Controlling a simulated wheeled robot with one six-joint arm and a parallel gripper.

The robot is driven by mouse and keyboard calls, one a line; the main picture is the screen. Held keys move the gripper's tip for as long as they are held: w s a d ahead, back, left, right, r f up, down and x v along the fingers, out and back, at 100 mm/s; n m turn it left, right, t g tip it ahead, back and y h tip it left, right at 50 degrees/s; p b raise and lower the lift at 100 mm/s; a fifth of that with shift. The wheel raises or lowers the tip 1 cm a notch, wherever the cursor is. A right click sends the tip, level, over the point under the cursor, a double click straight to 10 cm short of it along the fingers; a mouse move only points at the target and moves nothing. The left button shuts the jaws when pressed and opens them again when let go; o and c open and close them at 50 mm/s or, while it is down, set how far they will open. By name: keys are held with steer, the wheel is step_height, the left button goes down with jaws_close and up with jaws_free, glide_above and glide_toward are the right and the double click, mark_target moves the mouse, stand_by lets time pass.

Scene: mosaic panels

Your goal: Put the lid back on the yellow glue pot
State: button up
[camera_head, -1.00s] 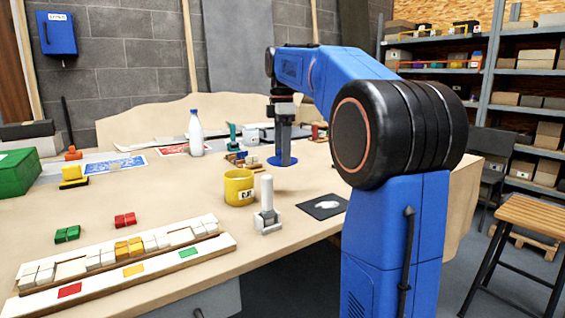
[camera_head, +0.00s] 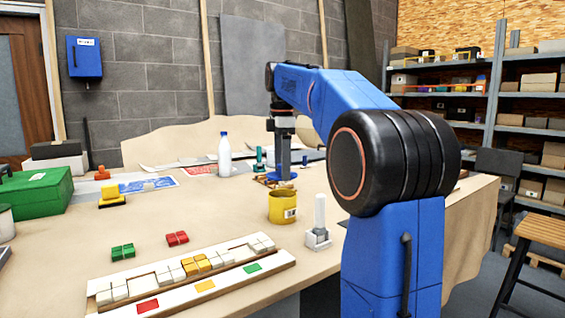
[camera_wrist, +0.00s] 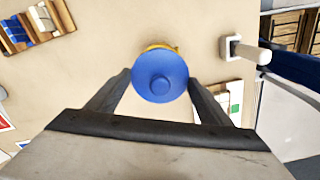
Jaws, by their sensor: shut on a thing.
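The yellow glue pot (camera_head: 282,207) stands upright on the table with a pale label on its side. Its top looks open in the head view. My gripper (camera_head: 282,168) is shut on the blue lid (camera_head: 284,178) and holds it just above and behind the pot in that view. In the wrist view the round blue lid (camera_wrist: 160,88) with its central knob sits between my fingers (camera_wrist: 160,78). It hides most of the pot, leaving only a yellow sliver of the pot (camera_wrist: 160,47) at its far edge. Lid and pot look apart.
A brush-like tool in a white holder (camera_head: 318,238) stands right of the pot, also in the wrist view (camera_wrist: 228,47). A white bottle (camera_head: 224,157) stands to the left behind. A mosaic panel (camera_head: 190,278) and red and green tiles lie at the front left.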

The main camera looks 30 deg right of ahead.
steer(key=shift+f, duration=2.25)
steer(key=shift+f, duration=0.15)
stand_by(0.5)
steer(key=o, duration=1.1)
steer(key=shift+o, duration=0.6)
steer(key=shift+r, duration=3.5)
